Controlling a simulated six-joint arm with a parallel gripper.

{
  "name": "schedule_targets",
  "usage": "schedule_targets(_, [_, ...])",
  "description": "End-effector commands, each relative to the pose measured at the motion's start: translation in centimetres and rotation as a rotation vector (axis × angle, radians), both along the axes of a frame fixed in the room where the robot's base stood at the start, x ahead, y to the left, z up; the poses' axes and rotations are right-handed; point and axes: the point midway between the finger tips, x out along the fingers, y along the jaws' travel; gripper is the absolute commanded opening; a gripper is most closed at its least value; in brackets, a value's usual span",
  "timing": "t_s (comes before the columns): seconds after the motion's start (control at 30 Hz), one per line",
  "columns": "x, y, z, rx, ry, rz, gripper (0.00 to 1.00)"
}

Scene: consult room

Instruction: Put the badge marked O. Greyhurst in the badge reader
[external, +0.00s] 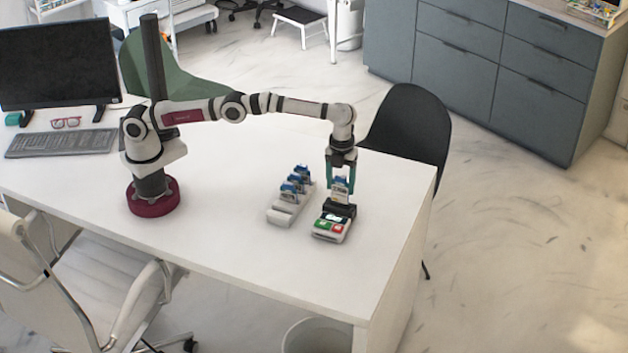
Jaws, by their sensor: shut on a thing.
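My gripper (341,178) points straight down over the badge reader (331,228) near the right end of the white desk. It is shut on a badge (340,190), a card with blue and white on it, held upright. The badge's lower edge is at the dark slot part at the back of the reader; I cannot tell how deep it sits. The name on it is too small to read. The reader has a light body with green and red patches on its front. A white badge rack (283,214) stands left of the reader with several upright badges (293,184).
The desk (230,215) is clear between my base and the rack. A monitor (60,65), keyboard (62,142) and red glasses (66,122) are at the left. A black chair (415,125) stands behind the right end. The desk's right edge is close to the reader.

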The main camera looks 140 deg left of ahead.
Motion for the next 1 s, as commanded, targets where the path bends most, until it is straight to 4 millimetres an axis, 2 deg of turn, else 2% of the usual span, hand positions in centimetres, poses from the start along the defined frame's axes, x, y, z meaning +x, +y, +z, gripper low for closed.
schedule_targets(1.0, [0.03, 0.03, -0.59, 0.0, 0.0, 0.0, 0.14])
